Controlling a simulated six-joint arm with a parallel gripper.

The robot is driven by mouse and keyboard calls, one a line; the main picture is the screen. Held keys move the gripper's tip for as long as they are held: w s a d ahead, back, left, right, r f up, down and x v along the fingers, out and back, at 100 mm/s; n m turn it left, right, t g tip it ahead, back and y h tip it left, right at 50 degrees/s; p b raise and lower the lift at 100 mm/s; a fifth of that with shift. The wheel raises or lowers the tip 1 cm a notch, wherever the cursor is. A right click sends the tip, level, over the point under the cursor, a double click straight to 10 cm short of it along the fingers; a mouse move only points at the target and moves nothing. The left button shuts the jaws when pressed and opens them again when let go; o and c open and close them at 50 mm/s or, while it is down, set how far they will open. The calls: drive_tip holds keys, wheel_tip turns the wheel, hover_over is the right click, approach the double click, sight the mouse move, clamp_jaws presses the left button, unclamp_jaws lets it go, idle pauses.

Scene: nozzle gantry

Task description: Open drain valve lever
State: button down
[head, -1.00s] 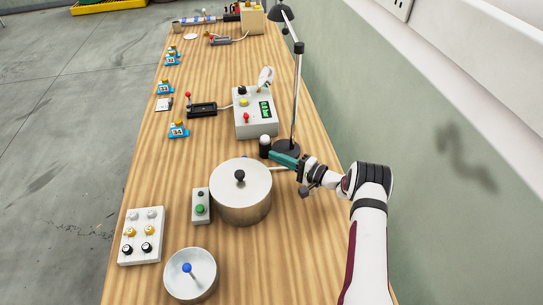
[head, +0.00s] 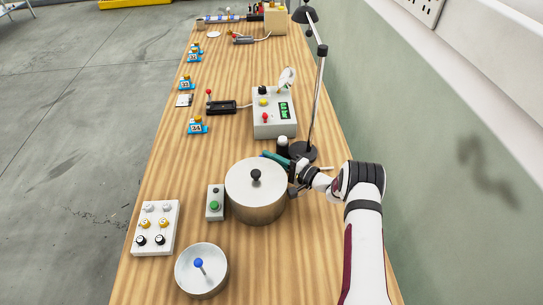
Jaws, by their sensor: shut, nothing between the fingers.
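A lidded steel pot (head: 257,203) with a black knob stands on the bench. A small blue part (head: 264,155) shows just behind the pot's far rim. It may be the drain valve lever, but most of it is hidden and I cannot tell its angle. My gripper (head: 270,156) has teal fingers that are shut and empty. They point left, low behind the pot and in front of a dark bottle with a white cap (head: 283,146). The fingertips are at or very close to the blue part; I cannot tell whether they touch it.
A lamp (head: 303,152) stands just behind my wrist. A grey box with a green display (head: 273,112) is farther back. A green-button box (head: 215,203), a button panel (head: 155,228) and a bowl with a blue-tipped stick (head: 201,272) are nearer. The wall bounds the right side.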

drive_tip(key=shift+s+a+n+g+y, duration=0.2)
drive_tip(key=shift+s+n+g+y, duration=0.3)
drive_tip(key=shift+g, duration=0.4)
drive_tip(key=shift+w, duration=0.1)
